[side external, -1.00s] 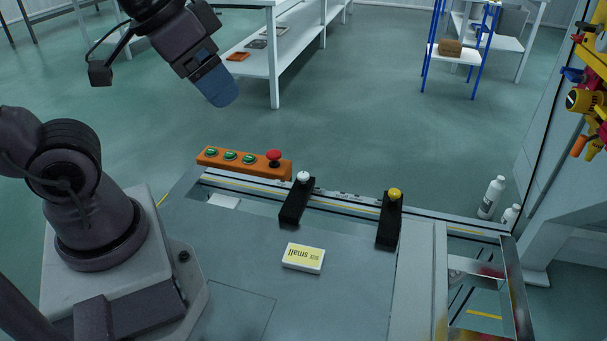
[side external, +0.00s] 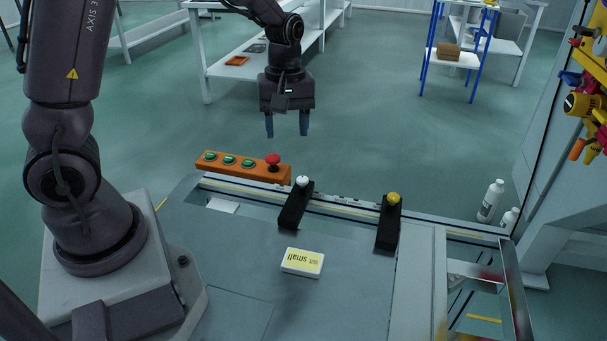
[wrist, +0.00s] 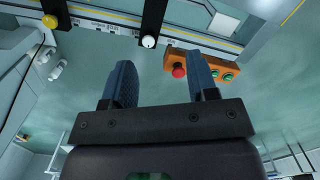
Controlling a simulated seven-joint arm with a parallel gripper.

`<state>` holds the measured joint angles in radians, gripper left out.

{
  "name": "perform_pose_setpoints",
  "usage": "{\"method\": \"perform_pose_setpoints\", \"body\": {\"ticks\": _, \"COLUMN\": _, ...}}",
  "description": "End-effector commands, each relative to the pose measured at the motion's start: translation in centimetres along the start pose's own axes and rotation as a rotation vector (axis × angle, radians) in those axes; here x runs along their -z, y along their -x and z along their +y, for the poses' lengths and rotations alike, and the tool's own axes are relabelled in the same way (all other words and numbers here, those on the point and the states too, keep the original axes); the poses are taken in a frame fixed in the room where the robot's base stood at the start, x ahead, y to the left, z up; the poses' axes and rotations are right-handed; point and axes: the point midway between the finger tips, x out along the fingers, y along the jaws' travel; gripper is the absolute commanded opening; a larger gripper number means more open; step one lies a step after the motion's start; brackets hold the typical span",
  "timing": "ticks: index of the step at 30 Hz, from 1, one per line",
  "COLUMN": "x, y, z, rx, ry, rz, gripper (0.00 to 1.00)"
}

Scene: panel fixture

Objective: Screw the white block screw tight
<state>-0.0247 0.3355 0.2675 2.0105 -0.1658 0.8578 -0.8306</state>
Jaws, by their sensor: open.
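The white block screw (side external: 303,181) is a small white knob on the far end of a black block (side external: 296,207) at the panel's back rail. In the wrist view the white knob (wrist: 149,41) shows at top centre, beyond the fingertips, on its black block (wrist: 154,18). My gripper (side external: 287,134) hangs above and behind the rail, fingers pointing down, apart from the screw. In the wrist view my gripper (wrist: 163,75) has its two blue fingers spread with nothing between them.
An orange button box (side external: 243,166) with green buttons and a red knob (side external: 273,161) stands left of the white screw. A second black block (side external: 388,223) with a yellow knob (side external: 393,198) stands to the right. A small box marked "small" (side external: 302,262) lies on the panel.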

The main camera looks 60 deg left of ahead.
Motion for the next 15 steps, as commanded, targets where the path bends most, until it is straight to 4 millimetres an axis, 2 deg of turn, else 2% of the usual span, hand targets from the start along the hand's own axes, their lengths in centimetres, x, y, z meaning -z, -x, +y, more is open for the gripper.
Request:
{"method": "perform_pose_setpoints", "body": {"ticks": 1, "x": 1.7, "y": -1.9, "z": 0.7, "rx": 0.03, "ry": 0.175, "rz": 0.004, "gripper": 0.53}}
{"method": "perform_pose_setpoints", "body": {"ticks": 3, "x": 3.6, "y": -3.6, "z": 1.5, "rx": 0.043, "ry": 0.416, "rz": 0.021, "gripper": 0.53}}
{"method": "perform_pose_setpoints", "body": {"ticks": 5, "x": 4.8, "y": -4.4, "z": 2.2, "rx": 0.038, "ry": 0.603, "rz": 0.036, "gripper": 0.53}}
{"method": "perform_pose_setpoints", "body": {"ticks": 7, "x": 5.9, "y": -4.5, "z": 3.0, "rx": 0.014, "ry": 0.79, "rz": 0.049, "gripper": 0.53}}
{"method": "perform_pose_setpoints", "body": {"ticks": 9, "x": 6.5, "y": -3.8, "z": 3.8, "rx": -0.025, "ry": 0.937, "rz": 0.051, "gripper": 0.53}}
{"method": "perform_pose_setpoints", "body": {"ticks": 12, "x": 6.5, "y": -3.6, "z": 4.2, "rx": -0.044, "ry": 1.08, "rz": 0.044, "gripper": 0.53}}
{"method": "perform_pose_setpoints", "body": {"ticks": 15, "x": 6.5, "y": -3.7, "z": 4.2, "rx": -0.046, "ry": 1.152, "rz": 0.043, "gripper": 0.53}}
